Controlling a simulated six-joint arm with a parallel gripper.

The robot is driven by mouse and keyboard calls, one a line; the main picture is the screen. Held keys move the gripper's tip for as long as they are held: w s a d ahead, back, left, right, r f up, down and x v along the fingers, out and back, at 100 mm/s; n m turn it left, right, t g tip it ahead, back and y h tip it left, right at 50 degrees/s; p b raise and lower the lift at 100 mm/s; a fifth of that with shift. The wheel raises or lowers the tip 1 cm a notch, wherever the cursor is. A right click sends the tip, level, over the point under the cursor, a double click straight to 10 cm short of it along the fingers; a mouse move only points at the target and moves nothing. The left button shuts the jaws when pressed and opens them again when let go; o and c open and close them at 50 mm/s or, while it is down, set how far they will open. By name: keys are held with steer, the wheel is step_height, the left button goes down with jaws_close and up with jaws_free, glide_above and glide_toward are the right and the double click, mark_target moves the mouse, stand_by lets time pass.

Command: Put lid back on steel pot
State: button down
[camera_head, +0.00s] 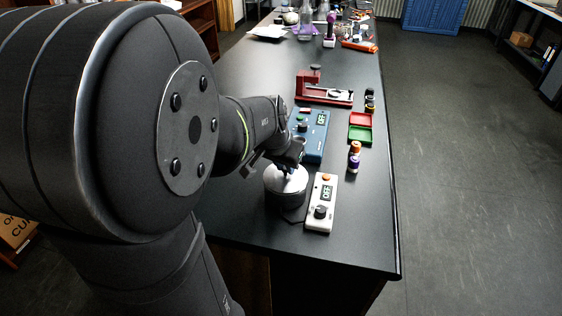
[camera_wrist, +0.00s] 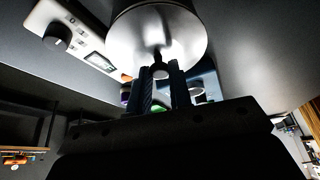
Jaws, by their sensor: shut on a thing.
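The round steel lid (camera_head: 290,182) is at the top of the steel pot (camera_head: 284,199), near the front of the black bench. It looks level and lined up with the pot; I cannot tell whether it rests fully on the rim. My gripper (camera_head: 284,169) is above the lid, shut on its small knob. In the wrist view, the two dark fingers of my gripper (camera_wrist: 160,75) are on either side of the knob, and the shiny lid (camera_wrist: 150,38) fills the upper middle. The fingers partly hide the knob.
A white control box (camera_head: 321,203) with a dial stands close right of the pot. A blue device (camera_head: 312,137) is behind it. Small orange-and-purple bottles (camera_head: 354,157), red and green trays (camera_head: 360,128) and a red tool (camera_head: 322,90) lie farther back. The bench's front right is clear.

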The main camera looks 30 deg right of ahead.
steer(key=c, duration=0.7)
jaws_free()
steer(key=shift+c, duration=0.2)
steer(key=shift+r, duration=3.5)
steer(key=shift+c, duration=0.3)
jaws_close()
steer(key=shift+f, duration=0.25)
